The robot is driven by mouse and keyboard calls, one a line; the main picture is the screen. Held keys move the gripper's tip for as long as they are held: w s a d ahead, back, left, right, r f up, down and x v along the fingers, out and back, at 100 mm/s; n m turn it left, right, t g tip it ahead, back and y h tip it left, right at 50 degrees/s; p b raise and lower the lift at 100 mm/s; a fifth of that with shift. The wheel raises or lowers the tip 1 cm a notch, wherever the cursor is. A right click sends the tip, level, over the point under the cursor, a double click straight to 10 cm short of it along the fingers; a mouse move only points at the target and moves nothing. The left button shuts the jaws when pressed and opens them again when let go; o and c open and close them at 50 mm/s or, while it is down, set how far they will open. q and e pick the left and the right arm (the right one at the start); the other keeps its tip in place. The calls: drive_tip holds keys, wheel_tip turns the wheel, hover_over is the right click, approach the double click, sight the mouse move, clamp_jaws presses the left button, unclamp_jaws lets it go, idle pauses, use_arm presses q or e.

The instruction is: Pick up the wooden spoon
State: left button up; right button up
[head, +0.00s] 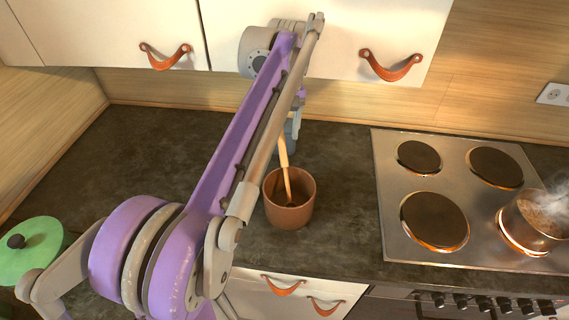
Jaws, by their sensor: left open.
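The wooden spoon (284,160) stands tilted in a brown pot (290,213) on the dark countertop. Its lower end is inside the pot and its handle leans up towards the back. My left gripper (291,135) points down at the top of the spoon handle and is partly hidden by my own arm. It is open; I cannot tell whether the handle is between its fingers. My right gripper is not in view.
A steel cooktop (460,165) with dark plates is at the right, with a steaming copper pot (533,225) on it. A green lid (35,250) is at the far left. White cabinets (350,30) with leather pulls hang above the back. Counter around the brown pot is clear.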

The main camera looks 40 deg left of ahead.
sight(284, 156)
use_arm(q)
drive_tip(key=shift+s+d+f, duration=0.1)
drive_tip(key=shift+f, duration=0.55)
drive_tip(key=shift+s+d+f, duration=0.1)
drive_tip(key=shift+f, duration=3.45)
clamp_jaws()
